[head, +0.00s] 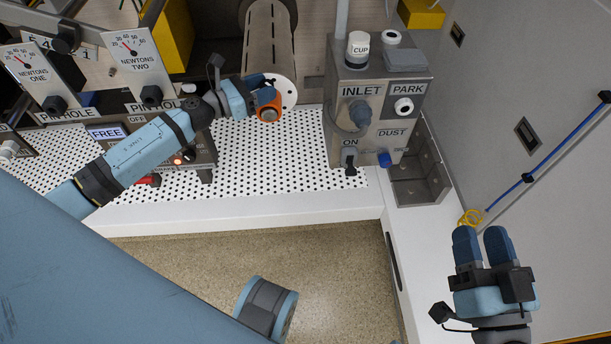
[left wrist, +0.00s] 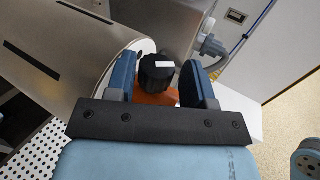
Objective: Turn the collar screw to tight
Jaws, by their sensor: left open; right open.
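The collar screw (left wrist: 157,72) is a black ribbed knob with a white mark on its top, seen in the left wrist view. It sits on an orange collar (left wrist: 156,98) at the end of the metal roller (left wrist: 75,50). The collar also shows in the head view (head: 268,107), where my left gripper mostly hides the screw. My left gripper (head: 264,88) is open, with one blue finger on each side of the knob and small gaps visible. My right gripper (head: 483,243) is open and empty at the lower right, far from the screw.
A grey box (head: 377,115) labelled INLET, PARK, DUST and ON stands right of the roller. A display reading FREE (head: 106,133) and NEWTONS gauges (head: 134,62) are at the left. A perforated white table (head: 250,165) lies below. The floor in front looks mostly clear.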

